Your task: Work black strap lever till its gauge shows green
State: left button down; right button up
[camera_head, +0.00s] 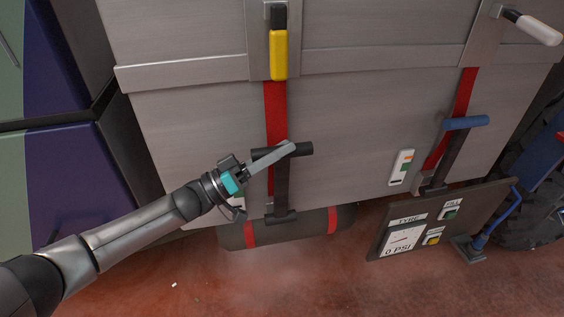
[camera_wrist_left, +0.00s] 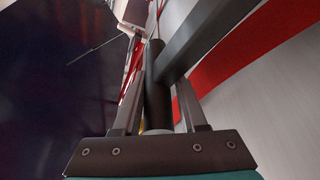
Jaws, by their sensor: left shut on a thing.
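The black strap lever (camera_head: 281,188) stands up against the red strap (camera_head: 275,105) on the front of a grey crate, with a T-shaped crossbar handle at its top. My left gripper (camera_head: 283,150) is shut on that handle, coming in from the left. In the left wrist view the dark handle (camera_wrist_left: 155,85) lies between the two fingers, and the lever's stem (camera_wrist_left: 205,35) runs off to the upper right. A small white gauge (camera_head: 401,167) with orange and green marks sits on the crate right of the lever; its exact reading is too small to tell. My right gripper is not in view.
A blue-handled lever (camera_head: 466,123) is on another red strap at right. A yellow handle (camera_head: 279,55) is above, a white one (camera_head: 537,29) upper right. A tyre panel (camera_head: 404,239) reading 0 PSI stands lower right. A grey roll (camera_head: 290,230) lies below the lever.

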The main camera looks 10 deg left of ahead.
pick_arm(q)
jog(key=shift+w+a+r, duration=0.15)
jog(key=shift+w+r, duration=0.05)
jog(key=shift+w, duration=0.2)
jog(key=c, duration=0.6)
grip_release()
jog(key=shift+f, duration=0.1)
jog(key=shift+f, duration=0.1)
jog(key=shift+s+a+f, duration=0.1)
jog(key=shift+s+a, duration=0.05)
jog(key=b+v, duration=0.3)
jog(key=v, duration=1.1)
jog(key=shift+s+a+f, duration=0.1)
jog(key=shift+s+a, duration=0.05)
jog(key=shift+a, duration=0.2)
